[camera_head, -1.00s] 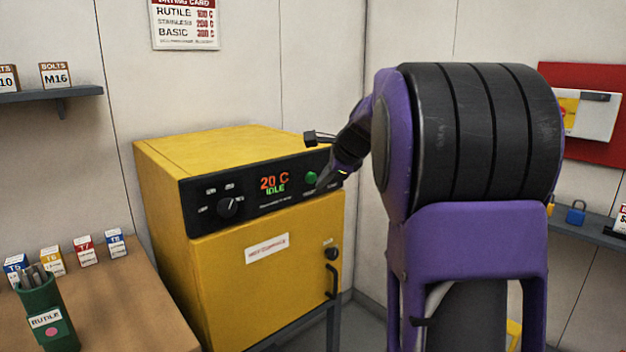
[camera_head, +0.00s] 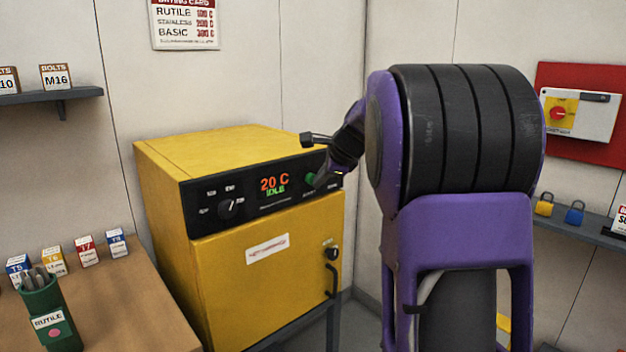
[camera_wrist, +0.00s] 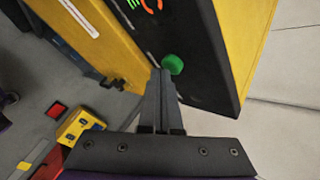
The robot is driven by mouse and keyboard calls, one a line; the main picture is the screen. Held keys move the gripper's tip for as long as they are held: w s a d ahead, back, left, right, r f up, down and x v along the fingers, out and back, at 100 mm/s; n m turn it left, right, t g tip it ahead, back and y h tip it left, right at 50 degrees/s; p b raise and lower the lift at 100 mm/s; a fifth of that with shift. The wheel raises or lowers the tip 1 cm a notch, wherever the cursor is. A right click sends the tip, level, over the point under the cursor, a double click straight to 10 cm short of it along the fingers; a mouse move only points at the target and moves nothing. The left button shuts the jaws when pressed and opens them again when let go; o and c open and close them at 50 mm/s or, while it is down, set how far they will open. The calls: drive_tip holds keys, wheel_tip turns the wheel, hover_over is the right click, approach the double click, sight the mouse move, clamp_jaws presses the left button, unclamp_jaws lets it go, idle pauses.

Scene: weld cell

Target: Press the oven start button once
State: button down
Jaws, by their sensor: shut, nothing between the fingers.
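The yellow oven (camera_head: 265,250) stands in the corner with a black control panel (camera_head: 245,207) across its upper front. Its display (camera_head: 273,186) reads 20 C in orange, with green text below that is blurred. The green start button (camera_head: 310,179) is right of the display; it also shows in the wrist view (camera_wrist: 173,64). My gripper (camera_wrist: 162,72) is shut and empty, its fingertips right beside the button's edge in the wrist view. I cannot tell whether they touch it. In the head view my gripper (camera_head: 321,180) partly covers the button.
A dial (camera_head: 228,208) sits on the panel's left and a handle (camera_head: 331,280) on the door. A wooden bench (camera_head: 130,300) with a green rod holder (camera_head: 48,318) is at left. A shelf with padlocks (camera_head: 575,213) is at right.

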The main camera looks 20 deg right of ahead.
drive_tip(key=shift+w+a, duration=0.15)
drive_tip(key=shift+w, duration=0.25)
drive_tip(key=shift+s, duration=0.1)
idle(0.5)
drive_tip(key=shift+s+d, duration=0.3)
drive_tip(key=shift+s, duration=0.55)
drive_tip(key=shift+s+d+b, duration=0.3)
drive_tip(key=shift+s+b, duration=0.05)
drive_tip(key=shift+s, duration=0.45)
drive_tip(key=shift+s+d+b, duration=0.25)
drive_tip(key=shift+s+b, duration=0.05)
drive_tip(key=shift+s, duration=0.45)
drive_tip(key=shift+s+d+b, duration=0.3)
drive_tip(key=shift+s+b, duration=0.05)
drive_tip(key=shift+s, duration=0.45)
